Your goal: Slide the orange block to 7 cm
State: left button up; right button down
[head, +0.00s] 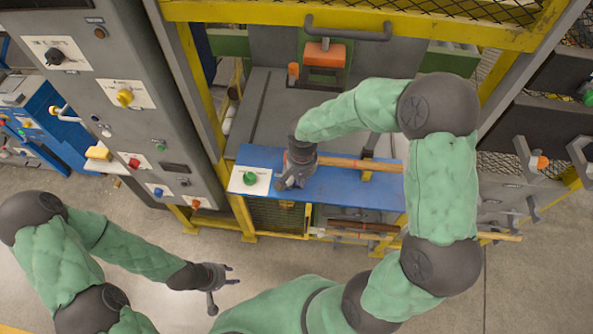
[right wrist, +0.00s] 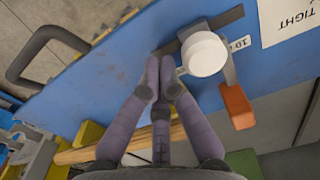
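The orange block (right wrist: 237,107) shows in the right wrist view, right of my right gripper (right wrist: 162,72), beside a white round knob (right wrist: 205,54). A dark rail and a small label reading 10 lie by the knob; I cannot read a 7 mark. The right fingertips are close together just left of the knob, with nothing clearly between them. In the head view my right gripper (head: 294,178) is low over the blue bench top and mostly hides the block. My left gripper (head: 222,280) is apart from the bench at lower left, fingers spread and empty.
The blue bench top (head: 330,191) carries a wooden rod (head: 345,163) running right from my right gripper. A card with a green knob (head: 250,178) lies left of it. A yellow frame (head: 187,80) and a grey control cabinet (head: 140,105) stand at the left.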

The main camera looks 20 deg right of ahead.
pick_arm(q)
notch_tip(320, 180, up, 4)
jog(key=p, duration=0.4)
jog(key=shift+r, duration=0.1)
pick_arm(e)
notch_tip(320, 180, up, 6)
jog(key=shift+s+d+r, duration=0.15)
jog(key=shift+s+d, duration=0.15)
jog(key=shift+d, duration=0.15)
dwell(0.4)
